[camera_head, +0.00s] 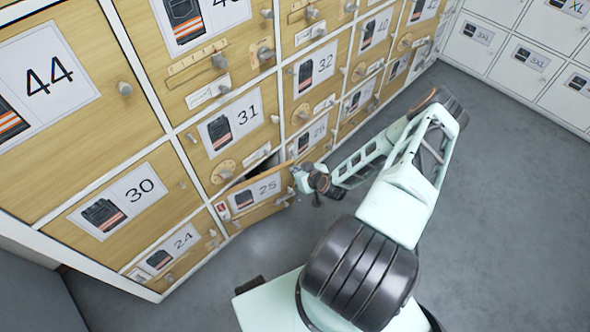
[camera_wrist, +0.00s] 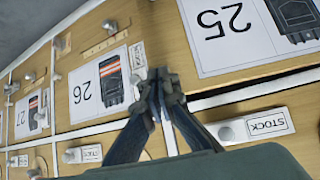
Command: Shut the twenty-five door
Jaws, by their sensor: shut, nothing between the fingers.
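The twenty-five door (camera_head: 251,210) is a light wood locker door with a white label, low in the locker wall. It stands ajar, with a dark gap showing along its top in the head view. The same door (camera_wrist: 180,47) shows upside down in the wrist view, at the upper right. My gripper (camera_head: 301,178) is at the door's right end in the head view. In the wrist view my gripper (camera_wrist: 160,78) is shut and empty, its fingertips close to the door's edge. I cannot tell whether they touch it.
Door 31 (camera_head: 202,157) is above, and doors 30 (camera_head: 165,205) and 24 (camera_head: 150,284) are to the left, with projecting knobs. Door 26 (camera_wrist: 134,30) is beside my fingers. White lockers (camera_head: 510,75) stand at the back right. Grey floor (camera_head: 510,230) is clear on the right.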

